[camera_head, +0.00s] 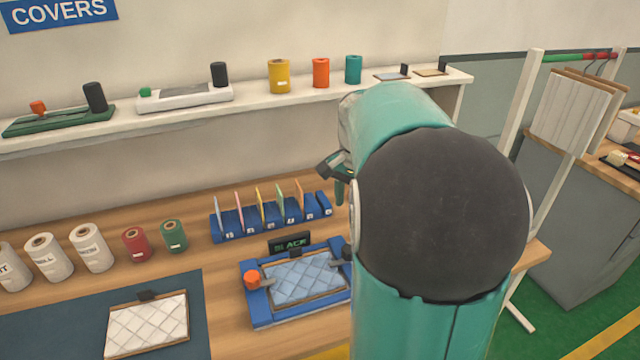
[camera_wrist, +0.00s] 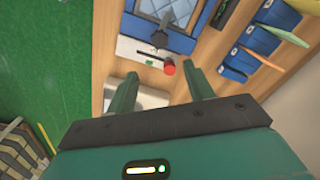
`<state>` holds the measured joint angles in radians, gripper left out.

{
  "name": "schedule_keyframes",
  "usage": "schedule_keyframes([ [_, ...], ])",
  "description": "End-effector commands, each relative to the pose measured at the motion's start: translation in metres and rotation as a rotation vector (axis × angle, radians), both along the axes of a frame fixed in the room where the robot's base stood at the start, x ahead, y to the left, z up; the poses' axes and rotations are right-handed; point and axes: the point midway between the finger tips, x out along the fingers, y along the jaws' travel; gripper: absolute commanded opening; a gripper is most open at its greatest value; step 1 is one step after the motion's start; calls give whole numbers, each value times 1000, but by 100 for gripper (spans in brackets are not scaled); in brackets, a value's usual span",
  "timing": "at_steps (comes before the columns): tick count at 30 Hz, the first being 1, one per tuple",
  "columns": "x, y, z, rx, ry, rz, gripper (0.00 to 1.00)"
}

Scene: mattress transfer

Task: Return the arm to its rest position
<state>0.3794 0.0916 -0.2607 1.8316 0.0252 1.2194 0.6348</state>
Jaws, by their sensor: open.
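My arm, teal with a dark round joint, fills the centre right of the head view. My gripper (camera_wrist: 162,92) shows in the wrist view with two green fingers spread apart and nothing between them. In the head view only a small dark part of the gripper (camera_head: 338,172) shows left of the arm, above the bench. The frame's right end is hidden by my arm.
A blue rack (camera_head: 228,228) with several coloured cards stands behind the frame. Several rolls (camera_head: 90,247) line the bench at left. A white quilted pad (camera_head: 148,325) lies on a dark mat (camera_head: 40,315). A shelf (camera_head: 250,98) runs along the wall. A white rack (camera_head: 522,100) stands at right.

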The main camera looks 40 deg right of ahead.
Motion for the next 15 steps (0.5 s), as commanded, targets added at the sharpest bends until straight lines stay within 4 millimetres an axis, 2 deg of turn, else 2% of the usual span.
schedule_keyframes([
  [8,0,5,2,-1,-7,17,52],
  [11,-1,24,9,-8,-34,84,52],
  [15,-7,73,23,-32,-107,275,52],
])
